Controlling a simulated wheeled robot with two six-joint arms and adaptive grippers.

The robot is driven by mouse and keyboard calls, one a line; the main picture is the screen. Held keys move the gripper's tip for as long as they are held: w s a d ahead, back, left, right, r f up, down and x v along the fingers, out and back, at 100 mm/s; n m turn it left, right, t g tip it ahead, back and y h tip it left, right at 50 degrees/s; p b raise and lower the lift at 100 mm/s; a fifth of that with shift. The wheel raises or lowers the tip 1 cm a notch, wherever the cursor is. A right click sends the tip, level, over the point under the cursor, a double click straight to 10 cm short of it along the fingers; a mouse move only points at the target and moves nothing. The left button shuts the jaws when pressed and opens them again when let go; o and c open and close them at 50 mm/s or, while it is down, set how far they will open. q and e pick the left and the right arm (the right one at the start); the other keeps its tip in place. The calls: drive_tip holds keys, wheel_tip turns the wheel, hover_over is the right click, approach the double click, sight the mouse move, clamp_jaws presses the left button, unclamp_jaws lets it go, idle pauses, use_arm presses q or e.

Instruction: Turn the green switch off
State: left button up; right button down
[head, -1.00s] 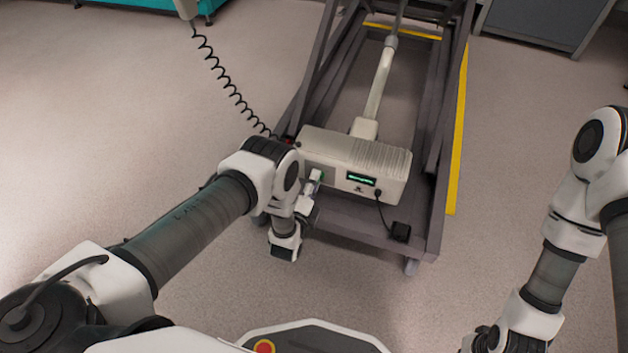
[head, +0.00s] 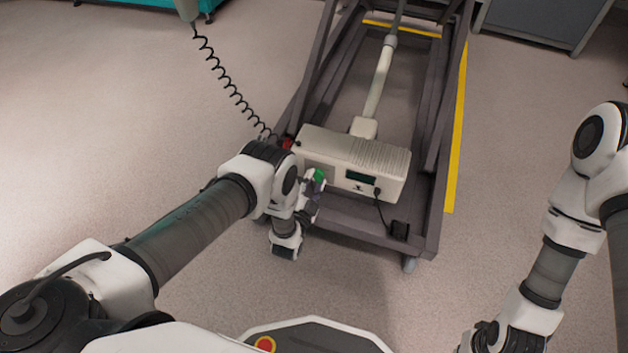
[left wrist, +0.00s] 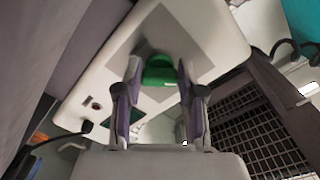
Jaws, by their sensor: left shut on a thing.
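The green switch (head: 320,174) sits on the front face of a pale control box (head: 375,156) low on a dark metal frame. My left gripper (head: 313,187) is at the switch. In the left wrist view the two fingers stand on either side of the green switch (left wrist: 160,70) and are shut on it. The small display (head: 360,178) on the box is dark. My right gripper (head: 487,340) is at the bottom edge, away from the box, and its fingers are not clear.
A black cable (head: 380,208) hangs from the box to a small black block (head: 399,230) on the frame (head: 432,232). A coiled cord (head: 232,90) runs down to the frame's left side. A yellow floor line (head: 458,130) lies to the right.

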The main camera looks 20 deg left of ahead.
use_arm(q)
drive_tip(key=shift+n, duration=0.3)
drive_tip(key=o, duration=1.1)
drive_tip(key=shift+o, duration=0.2)
drive_tip(key=s, duration=1.2)
drive_tip(key=shift+a, duration=0.25)
